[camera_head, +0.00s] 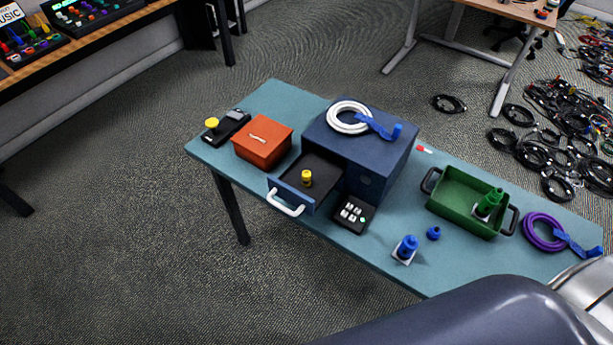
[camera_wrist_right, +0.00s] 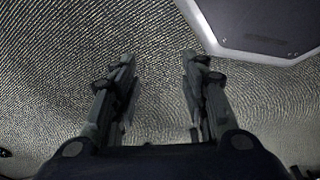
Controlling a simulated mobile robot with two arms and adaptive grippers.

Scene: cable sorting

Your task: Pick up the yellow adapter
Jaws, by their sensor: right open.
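The yellow adapter (camera_head: 307,178) stands in the open drawer (camera_head: 322,170) of the blue cabinet (camera_head: 372,145) on the table. The drawer is pulled out toward the front, with a white handle (camera_head: 287,202). My right gripper (camera_wrist_right: 160,58) shows in the right wrist view, with its fingers apart and nothing between them. No gripper shows in the head view, and my left gripper is in neither view.
An orange box (camera_head: 262,140) and a black device with a yellow knob (camera_head: 212,123) are left of the drawer. A small keypad (camera_head: 351,214), a blue adapter (camera_head: 406,247) and a green tray (camera_head: 458,188) are to its right. A white cable coil (camera_head: 347,117) lies on the cabinet.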

